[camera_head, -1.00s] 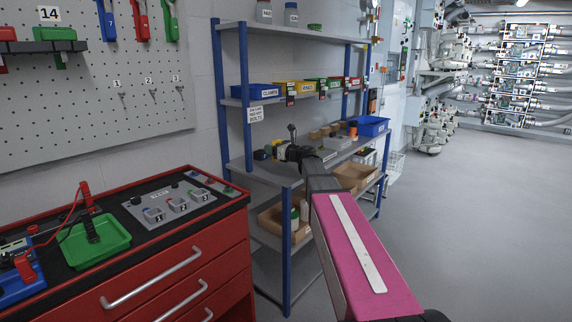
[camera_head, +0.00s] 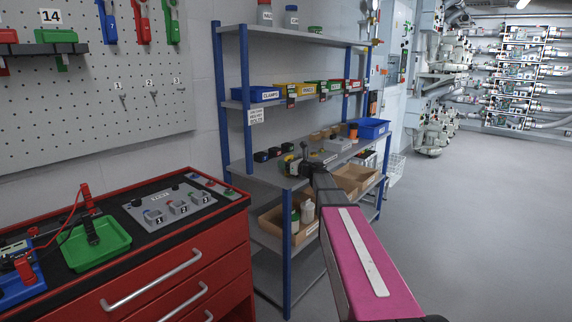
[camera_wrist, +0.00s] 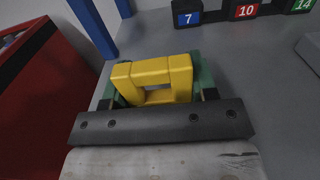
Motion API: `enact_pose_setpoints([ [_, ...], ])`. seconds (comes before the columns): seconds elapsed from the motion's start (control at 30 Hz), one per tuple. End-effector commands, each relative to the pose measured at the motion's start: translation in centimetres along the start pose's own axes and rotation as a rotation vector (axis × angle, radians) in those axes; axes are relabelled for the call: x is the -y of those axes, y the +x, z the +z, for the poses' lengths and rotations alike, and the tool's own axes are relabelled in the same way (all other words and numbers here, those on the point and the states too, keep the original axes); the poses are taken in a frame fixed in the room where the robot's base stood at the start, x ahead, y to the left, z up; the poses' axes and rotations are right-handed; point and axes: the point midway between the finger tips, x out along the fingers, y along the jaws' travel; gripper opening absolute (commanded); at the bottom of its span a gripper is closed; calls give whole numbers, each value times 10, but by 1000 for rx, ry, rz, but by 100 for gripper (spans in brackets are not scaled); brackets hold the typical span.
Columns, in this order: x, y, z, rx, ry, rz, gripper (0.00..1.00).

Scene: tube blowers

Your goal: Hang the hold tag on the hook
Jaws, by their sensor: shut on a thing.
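My gripper (camera_wrist: 155,92) is shut on a yellow, loop-shaped piece (camera_wrist: 178,72) with an opening in its middle, held between green fingers. I cannot tell whether it is the hold tag; no lettering shows on it. In the head view my gripper (camera_head: 303,164) is over the middle shelf of the rack, and what it holds is hard to make out. Small hooks numbered 1 (camera_head: 122,99), 2 (camera_head: 153,95) and 3 (camera_head: 178,89) stick out of the pegboard at the left, apart from my gripper. They look bare.
Black blocks marked 7 (camera_wrist: 187,14), 10 (camera_wrist: 246,10) and 14 stand on the shelf ahead. The blue-posted rack (camera_head: 247,95) holds labelled bins and a blue tray (camera_head: 371,128). A red tool cabinet (camera_head: 150,275) with a green tray (camera_head: 100,250) stands left. The floor at right is clear.

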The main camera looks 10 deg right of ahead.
Motion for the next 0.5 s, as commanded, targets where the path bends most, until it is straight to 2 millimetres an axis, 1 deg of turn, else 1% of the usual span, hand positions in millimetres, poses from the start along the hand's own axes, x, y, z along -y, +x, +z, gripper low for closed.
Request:
enact_pose_setpoints([
  [0.23, 0, 0, -3, 0, 1, 0, 30],
  [0.27, 0, 0, -3, 0, 1, 0, 59],
  [0.3, 0, 0, -3, 0, 0, 0, 72],
  [0.33, 0, 0, -3, 0, 0, 0, 78],
  [0.5, 0, 0, -3, 0, 0, 0, 78],
])
